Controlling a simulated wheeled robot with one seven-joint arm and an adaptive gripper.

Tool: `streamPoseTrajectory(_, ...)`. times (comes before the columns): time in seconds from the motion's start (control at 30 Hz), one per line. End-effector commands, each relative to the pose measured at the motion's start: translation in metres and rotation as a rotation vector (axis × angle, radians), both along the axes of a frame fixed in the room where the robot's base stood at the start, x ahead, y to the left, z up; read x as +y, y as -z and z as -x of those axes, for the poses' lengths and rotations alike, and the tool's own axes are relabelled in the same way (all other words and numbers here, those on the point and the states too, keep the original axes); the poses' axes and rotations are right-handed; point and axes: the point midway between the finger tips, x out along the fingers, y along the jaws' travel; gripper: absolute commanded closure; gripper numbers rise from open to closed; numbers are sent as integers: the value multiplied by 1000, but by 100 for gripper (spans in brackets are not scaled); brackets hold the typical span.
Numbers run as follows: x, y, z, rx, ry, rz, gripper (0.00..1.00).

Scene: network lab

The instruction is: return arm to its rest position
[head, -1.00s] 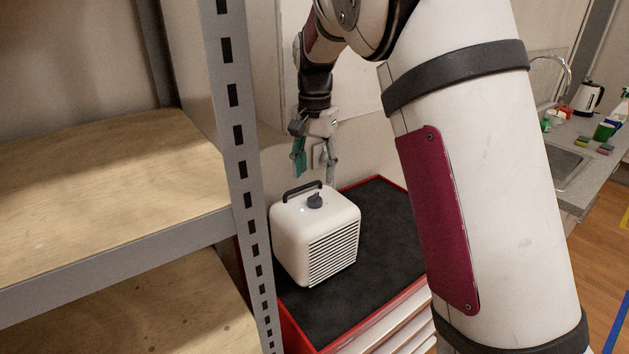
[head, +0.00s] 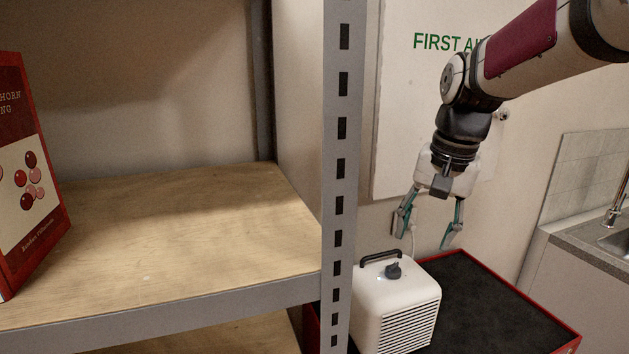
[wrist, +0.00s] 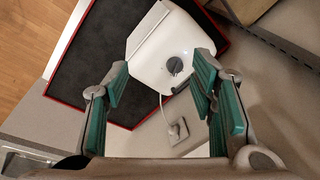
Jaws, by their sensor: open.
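My gripper (head: 428,224) hangs from my raised arm at the right of the head view, fingers pointing down. It is open and empty, above and apart from a white box-shaped heater (head: 397,308) with a dark handle, a dark knob and a slatted front. The heater stands upright on a black-topped cart with a red rim (head: 515,287). In the wrist view the heater (wrist: 160,38) lies beyond the two spread teal fingers (wrist: 160,98), with nothing between them.
A metal shelf post (head: 341,160) and wooden shelf (head: 180,235) stand close left of the gripper, with a red book (head: 30,180) on the shelf. A white first aid cabinet (head: 400,120) is behind the arm. A sink counter (head: 590,245) is at the right.

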Motion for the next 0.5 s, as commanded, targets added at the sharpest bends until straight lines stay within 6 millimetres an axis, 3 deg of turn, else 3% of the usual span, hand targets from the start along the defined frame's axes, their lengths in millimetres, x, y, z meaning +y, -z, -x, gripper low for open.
streamPoseTrajectory(0.03, -1, -8, 19, -32, -33, 1, 49)
streamPoseTrajectory(0.23, 2, -22, 85, -140, -183, 37, 49)
streamPoseTrajectory(0.5, 5, -13, 166, -273, -374, 145, 49)
